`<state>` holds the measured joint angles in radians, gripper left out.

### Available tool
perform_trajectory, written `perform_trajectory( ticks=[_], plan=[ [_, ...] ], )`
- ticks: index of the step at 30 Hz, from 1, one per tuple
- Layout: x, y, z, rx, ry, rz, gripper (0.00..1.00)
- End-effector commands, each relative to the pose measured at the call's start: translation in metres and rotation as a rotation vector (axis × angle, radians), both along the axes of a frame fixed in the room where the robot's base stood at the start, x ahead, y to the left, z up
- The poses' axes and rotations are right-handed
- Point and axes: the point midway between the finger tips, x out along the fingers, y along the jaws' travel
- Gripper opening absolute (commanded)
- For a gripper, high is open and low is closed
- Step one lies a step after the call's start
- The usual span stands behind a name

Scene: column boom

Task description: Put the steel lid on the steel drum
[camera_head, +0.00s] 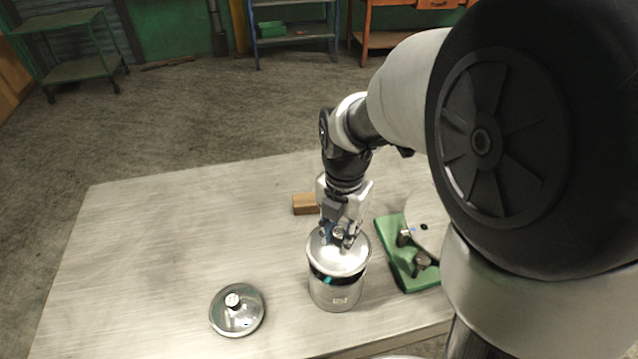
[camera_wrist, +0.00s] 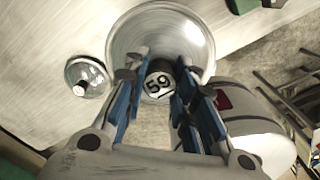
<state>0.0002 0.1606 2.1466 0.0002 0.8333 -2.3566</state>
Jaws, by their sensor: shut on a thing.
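The steel drum (camera_head: 338,297) stands upright on the table, in the lower middle of the head view. A round steel lid (camera_head: 345,262) is level over its top, with a dark band between lid and drum wall. I cannot tell whether the lid touches the rim. My gripper (camera_head: 340,237) points down and is shut on the lid's knob. In the wrist view, the blue-padded fingers flank the dark knob, marked 59 (camera_wrist: 158,85), in front of the wide round lid (camera_wrist: 185,30). The fingers and lid hide the drum's opening.
A smaller-looking knobbed steel lid (camera_head: 237,318) lies on the table (camera_head: 150,230) left of the drum. A brown block (camera_head: 304,204) lies behind. A green fixture (camera_head: 398,262) with a pale disc and dark clamps is close on the right. The table's left side is clear.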

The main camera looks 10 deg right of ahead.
Motion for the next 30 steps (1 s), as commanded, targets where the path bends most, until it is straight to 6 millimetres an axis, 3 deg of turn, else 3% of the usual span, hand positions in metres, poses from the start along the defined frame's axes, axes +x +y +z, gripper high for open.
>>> perform_trajectory(
  ticks=[10, 26, 27, 30],
  plan=[
    [0.000, 0.000, -0.043, 0.000, 0.000, 0.000, 0.00],
    [0.000, 0.000, -0.051, 0.000, 0.000, 0.000, 0.00],
    [0.000, 0.000, -0.051, 0.000, 0.000, 0.000, 0.27],
    [0.000, 0.000, -0.050, 0.000, 0.000, 0.000, 0.33]
  ],
)
